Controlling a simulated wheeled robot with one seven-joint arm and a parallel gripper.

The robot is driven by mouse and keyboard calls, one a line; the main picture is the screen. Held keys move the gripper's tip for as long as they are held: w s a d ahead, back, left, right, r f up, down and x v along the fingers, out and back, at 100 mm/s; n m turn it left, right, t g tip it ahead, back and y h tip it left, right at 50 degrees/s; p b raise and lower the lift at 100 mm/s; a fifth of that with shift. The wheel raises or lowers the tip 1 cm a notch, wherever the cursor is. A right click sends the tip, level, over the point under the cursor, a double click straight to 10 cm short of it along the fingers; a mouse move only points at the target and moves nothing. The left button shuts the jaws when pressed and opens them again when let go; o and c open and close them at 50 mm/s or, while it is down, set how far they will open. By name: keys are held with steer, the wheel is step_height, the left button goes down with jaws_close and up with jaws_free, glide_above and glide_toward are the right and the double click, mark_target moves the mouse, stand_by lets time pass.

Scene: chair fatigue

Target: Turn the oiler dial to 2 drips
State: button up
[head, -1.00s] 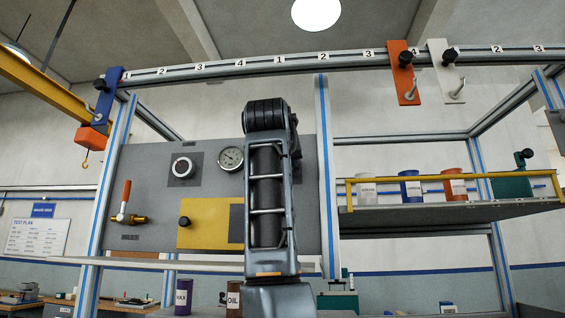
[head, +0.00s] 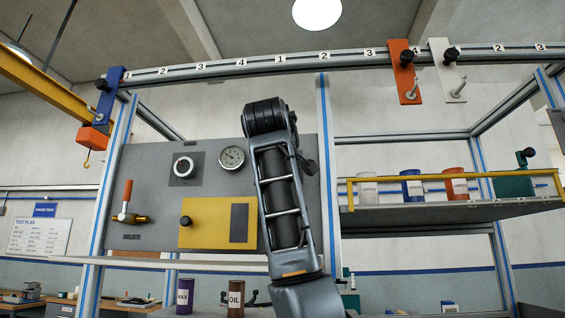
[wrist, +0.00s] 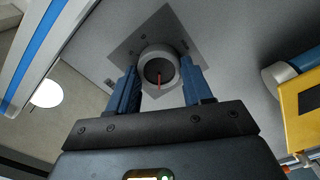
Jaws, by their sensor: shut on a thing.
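A round dial (wrist: 152,72) with a pale ring, dark face and red pointer sits on a dark square plate (wrist: 126,45) in the wrist view. The pointer points down in that picture. No scale or drip number is readable. My gripper (wrist: 160,68) is shut on this dial, with a blue finger on each side of its ring. In the head view my arm hides my gripper and this dial. A similar dial (head: 184,166) with a pale ring shows uncovered on the left of the grey panel (head: 150,190); I cannot read its marks.
A gauge (head: 231,157) and a yellow plate (head: 205,222) with a black knob (head: 186,221) are on the panel. A valve with an orange handle (head: 127,194) is at its left. A striped post (head: 326,150) stands close right of my arm.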

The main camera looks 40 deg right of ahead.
steer(key=shift+n, duration=0.7)
steer(key=o, duration=1)
steer(key=shift+o, duration=0.2)
steer(key=shift+a, duration=0.1)
steer(key=b+v, duration=0.2)
steer(key=v, duration=0.5)
steer(key=shift+s+a+b, duration=0.25)
steer(key=shift+b, duration=0.05)
steer(key=shift+a+f, duration=0.1)
